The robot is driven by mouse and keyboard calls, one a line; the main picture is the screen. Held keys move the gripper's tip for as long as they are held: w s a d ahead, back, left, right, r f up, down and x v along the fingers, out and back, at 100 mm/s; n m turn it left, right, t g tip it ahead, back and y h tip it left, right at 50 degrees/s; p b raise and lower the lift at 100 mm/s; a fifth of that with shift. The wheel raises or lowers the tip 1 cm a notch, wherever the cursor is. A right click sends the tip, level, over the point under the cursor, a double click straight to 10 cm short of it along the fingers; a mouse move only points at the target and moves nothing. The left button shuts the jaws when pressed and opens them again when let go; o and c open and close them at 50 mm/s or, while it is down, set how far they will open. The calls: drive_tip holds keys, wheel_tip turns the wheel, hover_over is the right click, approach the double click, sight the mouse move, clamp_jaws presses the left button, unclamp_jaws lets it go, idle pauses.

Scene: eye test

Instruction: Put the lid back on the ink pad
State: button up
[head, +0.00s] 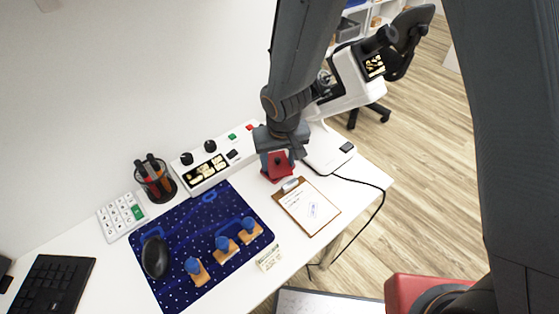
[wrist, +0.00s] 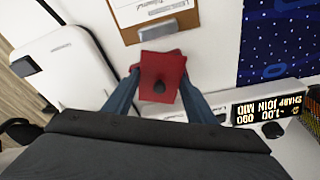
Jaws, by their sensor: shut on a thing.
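More red shows just below and around the lid's edges, which looks like the ink pad (head: 270,178). Most of it is hidden by the lid. I cannot tell whether lid and pad touch.
A clipboard (head: 322,213) lies close in front. A white device (head: 330,158) with a black cable stands right. A control panel (head: 215,163) is left, with a dark blue mat (head: 180,247) holding a mouse (head: 155,257) and three blue-knobbed stamps (head: 226,249).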

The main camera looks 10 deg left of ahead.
drive_tip(key=shift+s+d+f+b, duration=0.25)
drive_tip(key=shift+s+f, duration=0.15)
drive_tip(key=shift+f, duration=0.1)
drive_tip(key=shift+s+d+f+b, duration=0.15)
drive_tip(key=shift+s+d+f, duration=0.1)
drive_tip(key=shift+s+f, duration=0.2)
drive_tip(key=o, duration=1)
drive_tip(key=shift+c, duration=1.2)
drive_tip(key=shift+r, duration=0.1)
drive_tip(key=shift+w+a+r+p, duration=0.1)
drive_tip(key=shift+w+r+p, duration=0.35)
drive_tip(key=shift+p, duration=0.55)
drive_tip(key=shift+o, duration=1.4)
drive_tip(key=shift+r+p, duration=0.45)
drive_tip(key=shift+r, duration=0.15)
drive_tip(key=shift+w+a+r+p, duration=0.1)
drive_tip(key=shift+a+r+p, duration=0.05)
drive_tip(key=shift+r+p, duration=2.25)
drive_tip(key=shift+r, duration=0.1)
